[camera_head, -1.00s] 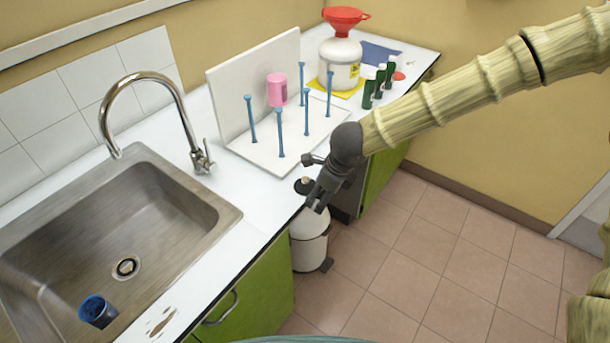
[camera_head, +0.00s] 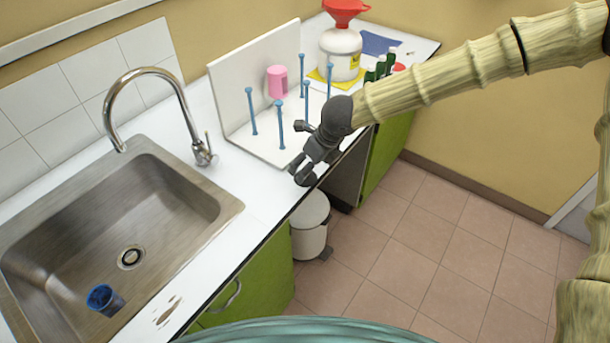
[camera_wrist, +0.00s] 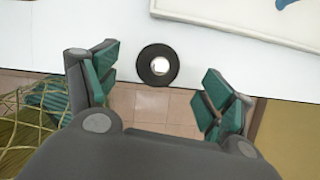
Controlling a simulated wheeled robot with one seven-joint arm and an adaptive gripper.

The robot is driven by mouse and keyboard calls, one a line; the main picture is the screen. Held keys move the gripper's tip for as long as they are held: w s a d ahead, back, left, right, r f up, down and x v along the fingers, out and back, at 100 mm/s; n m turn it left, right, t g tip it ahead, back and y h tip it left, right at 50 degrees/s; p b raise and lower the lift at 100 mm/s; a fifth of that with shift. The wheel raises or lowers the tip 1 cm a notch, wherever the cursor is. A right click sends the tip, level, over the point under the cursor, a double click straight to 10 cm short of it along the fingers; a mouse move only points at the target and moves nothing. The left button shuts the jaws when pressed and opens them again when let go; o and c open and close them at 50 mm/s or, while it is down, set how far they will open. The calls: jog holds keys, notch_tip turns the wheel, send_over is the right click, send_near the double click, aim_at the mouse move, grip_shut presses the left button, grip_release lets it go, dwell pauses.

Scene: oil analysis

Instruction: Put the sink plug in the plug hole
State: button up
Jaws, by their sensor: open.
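The sink plug (camera_wrist: 158,65), a round black disc with a pale shiny centre, lies on the white counter at its front edge in the wrist view. In the head view I cannot make it out; my gripper covers that spot. My gripper (camera_head: 308,152) is over the counter's front edge in the head view. In the wrist view my gripper (camera_wrist: 160,82) is open and empty, its green-padded fingers on either side of the plug, apart from it. The plug hole (camera_head: 131,257) is in the bottom of the metal sink (camera_head: 170,195), with nothing seen over it.
A blue cup (camera_head: 104,298) lies in the sink near the plug hole. A tall curved tap (camera_head: 160,75) stands behind the sink. A white rack with blue pegs (camera_head: 253,110), a pink beaker (camera_head: 277,82) and a bottle with red funnel (camera_head: 342,50) stand further right. A bin (camera_head: 309,225) is below.

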jog(key=shift+p+x, duration=0.7)
jog(key=shift+x, duration=1.65)
jog(key=c, duration=1.2)
jog(key=shift+o, duration=0.2)
jog(key=shift+r, duration=0.15)
